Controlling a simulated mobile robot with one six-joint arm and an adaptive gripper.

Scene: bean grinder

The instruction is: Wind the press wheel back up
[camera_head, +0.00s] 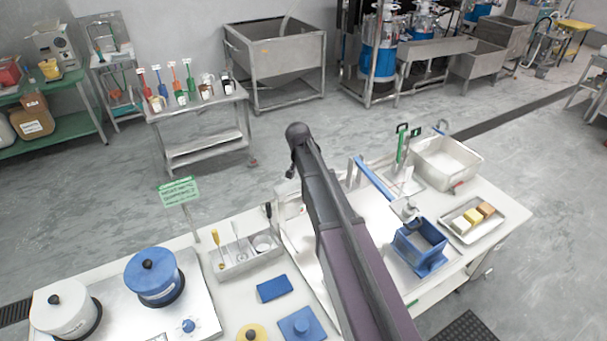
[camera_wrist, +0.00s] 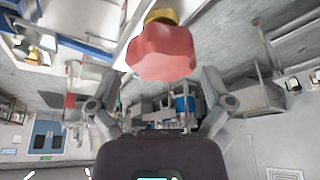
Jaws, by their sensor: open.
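A red lobed wheel (camera_wrist: 163,52) with a yellow hub (camera_wrist: 160,17) shows large at the top middle of the wrist view; it looks like the press wheel. My gripper (camera_wrist: 160,78) is open, with its fingers apart on either side of the wheel's lower part. I cannot tell whether either finger touches it. Nothing is visibly clamped. In the head view my arm crosses the middle of the bench and hides what lies behind it; I cannot make out the wheel or my gripper there.
On the bench, a blue open box (camera_head: 419,246), a tray with colored blocks (camera_head: 447,229) and a white tub (camera_head: 417,168) stand right of my arm. Blue (camera_head: 154,277) and white (camera_head: 62,308) lidded pots and a tool caddy (camera_head: 233,266) stand left. Open floor lies beyond.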

